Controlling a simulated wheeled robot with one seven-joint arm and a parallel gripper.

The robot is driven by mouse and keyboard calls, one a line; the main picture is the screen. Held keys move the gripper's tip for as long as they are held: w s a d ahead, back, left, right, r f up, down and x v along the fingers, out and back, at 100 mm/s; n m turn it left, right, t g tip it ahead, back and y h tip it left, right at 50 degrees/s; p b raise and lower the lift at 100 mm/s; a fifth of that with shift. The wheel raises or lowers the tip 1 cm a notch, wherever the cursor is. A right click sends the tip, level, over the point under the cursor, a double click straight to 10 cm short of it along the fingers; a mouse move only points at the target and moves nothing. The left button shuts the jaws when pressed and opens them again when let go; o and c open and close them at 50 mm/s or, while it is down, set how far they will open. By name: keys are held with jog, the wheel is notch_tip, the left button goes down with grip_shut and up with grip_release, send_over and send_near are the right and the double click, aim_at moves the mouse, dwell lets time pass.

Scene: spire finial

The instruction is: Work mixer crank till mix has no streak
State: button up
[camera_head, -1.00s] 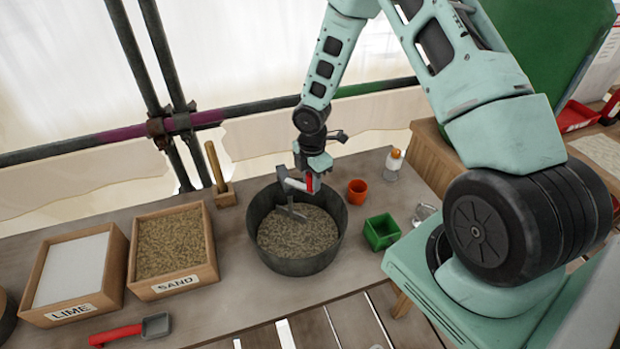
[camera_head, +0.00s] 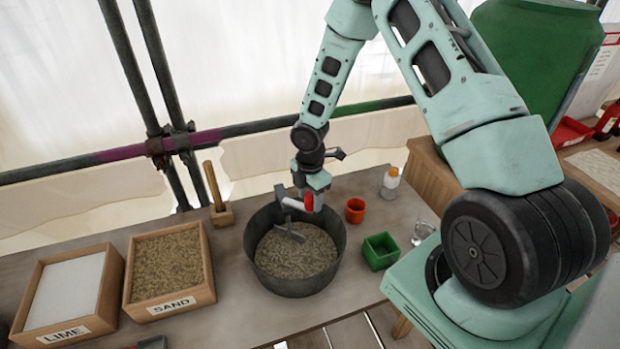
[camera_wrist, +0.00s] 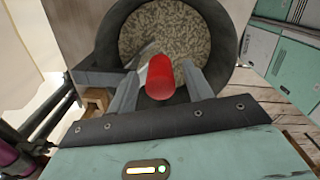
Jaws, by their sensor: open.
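The mixer tub (camera_head: 295,287) is a dark grey round bucket on the bench, holding a speckled tan-grey mix (camera_head: 310,257). I make out no clear streak in the mix. A grey paddle (camera_head: 290,234) dips into it near the back. The crank's red grip (camera_head: 309,202) is at the tub's back rim, with a pale crank arm to its left. My gripper (camera_head: 313,192) is over the grip. In the wrist view, the red grip (camera_wrist: 160,77) lies between my two open grey fingers, the mix (camera_wrist: 165,35) beyond it. Whether a finger touches the grip is unclear.
Left of the tub stand a SAND box (camera_head: 170,265) and a LIME box (camera_head: 68,290). A wooden-handled tool (camera_head: 215,190) stands behind. An orange cup (camera_head: 355,210), a green bin (camera_head: 380,252) and a bottle (camera_head: 390,182) are to the right.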

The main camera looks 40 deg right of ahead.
notch_tip(320, 180, up, 17)
jog(key=b, duration=0.2)
jog(key=shift+f, duration=0.1)
dwell(0.9)
jog(key=w+a+f+m+g+h+b, duration=0.15)
jog(key=a+m+h+b, duration=0.35)
jog(key=b, duration=0.9)
jog(key=shift+n+y, duration=0.4)
jog(key=shift+n, duration=0.3)
jog(key=x, duration=0.5)
jog(key=p+x, duration=0.1)
jog(key=x, duration=1.1)
jog(key=shift+w+a+f+p, duration=0.2)
jog(key=shift+w+f+p, duration=0.05)
jog(key=shift+f+p, duration=0.15)
jog(key=shift+c, duration=0.3)
grip_shut()
